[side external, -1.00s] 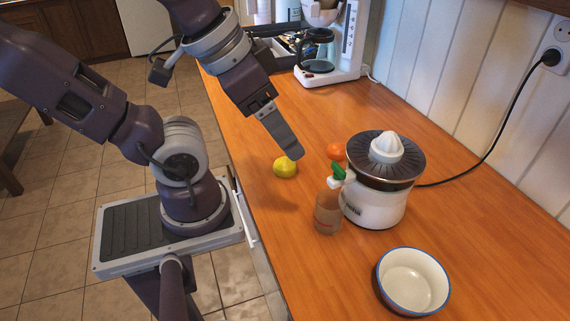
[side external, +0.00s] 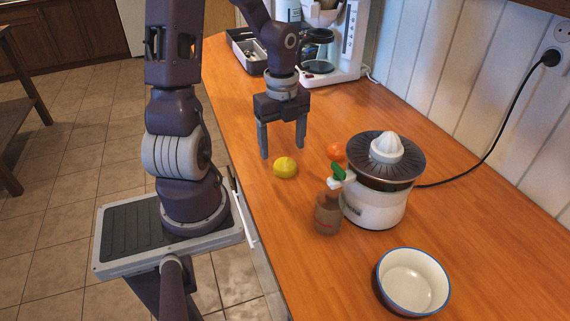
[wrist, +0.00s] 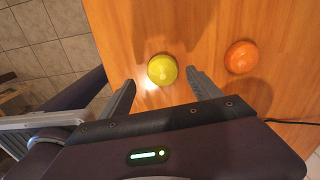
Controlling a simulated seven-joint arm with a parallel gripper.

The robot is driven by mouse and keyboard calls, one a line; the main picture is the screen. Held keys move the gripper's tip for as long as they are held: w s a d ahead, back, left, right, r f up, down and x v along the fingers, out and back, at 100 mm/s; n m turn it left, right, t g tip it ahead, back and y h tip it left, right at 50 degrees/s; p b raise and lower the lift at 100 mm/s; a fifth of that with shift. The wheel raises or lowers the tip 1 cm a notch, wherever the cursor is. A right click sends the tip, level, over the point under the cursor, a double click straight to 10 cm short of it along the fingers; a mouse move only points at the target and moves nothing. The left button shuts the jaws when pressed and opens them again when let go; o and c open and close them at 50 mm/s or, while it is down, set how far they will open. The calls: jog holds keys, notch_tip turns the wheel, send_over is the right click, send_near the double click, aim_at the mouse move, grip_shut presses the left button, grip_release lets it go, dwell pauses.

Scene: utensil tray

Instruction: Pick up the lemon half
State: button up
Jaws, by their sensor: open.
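A yellow lemon half (side external: 285,167) rests on the wooden counter, left of the juicer. It also shows in the wrist view (wrist: 162,69), just beyond and between my two fingertips. My gripper (side external: 282,152) is open and empty, with its fingers pointing down. In the side view it hangs above and just behind the lemon half. In the wrist view the lemon half is apart from both fingers. Whether its cut face is turned down cannot be seen clearly.
An orange fruit (side external: 336,151) lies right of the lemon half, also seen in the wrist view (wrist: 241,57). A coffee maker (side external: 341,50) and a utensil tray (side external: 243,50) are behind.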

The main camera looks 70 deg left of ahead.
aim_at(285, 160)
jog(key=f, duration=0.5)
jog(key=shift+w+d, duration=0.2)
jog(key=shift+d, duration=0.1)
jog(key=shift+r, duration=0.1)
jog(key=c, duration=1.4)
notch_tip(285, 160, up, 10)
jog(key=shift+m, duration=0.6)
jog(key=w+d+r, duration=0.4)
jog(key=d+r, duration=0.1)
jog(key=d, duration=0.1)
jog(key=w+d+r, duration=0.4)
jog(key=d+r, duration=0.1)
jog(key=d, duration=0.1)
jog(key=w+d+r, duration=0.5)
jog(key=d, duration=0.1)
jog(key=shift+w+r, duration=0.1)
jog(key=shift+r, duration=0.25)
